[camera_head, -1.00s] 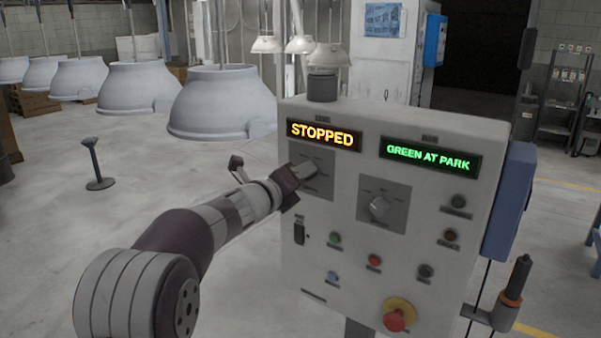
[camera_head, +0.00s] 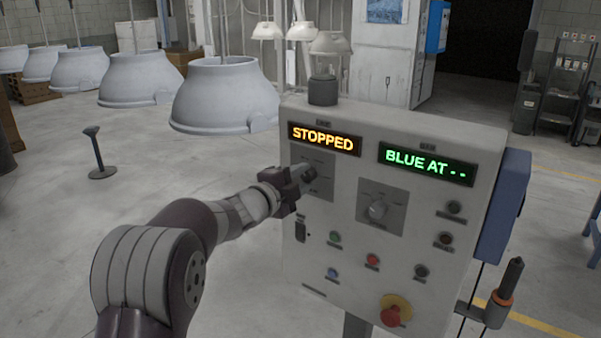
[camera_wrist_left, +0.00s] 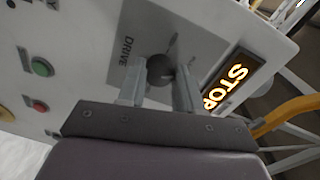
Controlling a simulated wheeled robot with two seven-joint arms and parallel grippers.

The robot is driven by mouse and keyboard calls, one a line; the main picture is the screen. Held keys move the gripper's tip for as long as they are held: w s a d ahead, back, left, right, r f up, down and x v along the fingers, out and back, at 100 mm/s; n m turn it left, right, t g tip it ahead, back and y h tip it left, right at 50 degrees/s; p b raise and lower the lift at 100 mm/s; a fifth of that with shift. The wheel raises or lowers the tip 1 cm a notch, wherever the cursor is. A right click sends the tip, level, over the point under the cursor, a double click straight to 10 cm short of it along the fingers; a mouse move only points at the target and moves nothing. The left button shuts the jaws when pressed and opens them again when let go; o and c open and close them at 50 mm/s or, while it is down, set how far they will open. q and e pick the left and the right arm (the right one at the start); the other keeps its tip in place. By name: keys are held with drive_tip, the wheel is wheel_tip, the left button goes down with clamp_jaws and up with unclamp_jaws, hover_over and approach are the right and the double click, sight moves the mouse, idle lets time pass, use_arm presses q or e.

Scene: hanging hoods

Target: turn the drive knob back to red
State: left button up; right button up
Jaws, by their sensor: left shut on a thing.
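The drive knob (camera_wrist_left: 161,68) is a dark round knob on a grey plate marked DRIVE in the left wrist view. My left gripper (camera_wrist_left: 160,85) is shut on it, with one finger on each side. In the head view, my left gripper (camera_head: 302,177) covers much of the knob's plate (camera_head: 318,160). The knob's pointer and any red mark are hidden or too small to tell. The display (camera_head: 324,139) above the knob reads STOPPED in orange. My right gripper is not in view.
Pale hoods (camera_head: 224,95) hang at the back left. A post stand (camera_head: 98,150) is on the open floor.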

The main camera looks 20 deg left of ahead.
use_arm(q)
drive_tip(key=n+p, duration=0.3)
drive_tip(key=n, duration=0.4)
drive_tip(key=shift+f+h, duration=0.1)
drive_tip(key=shift+h, duration=0.2)
drive_tip(key=n+p, duration=0.2)
drive_tip(key=n, duration=0.1)
drive_tip(key=shift+d+f+n+p, duration=0.15)
drive_tip(key=shift+n+p, duration=0.25)
drive_tip(key=shift+n, duration=0.9)
drive_tip(key=shift+f, duration=0.1)
drive_tip(key=o, duration=1)
drive_tip(key=shift+o, duration=0.2)
drive_tip(key=shift+s, duration=0.1)
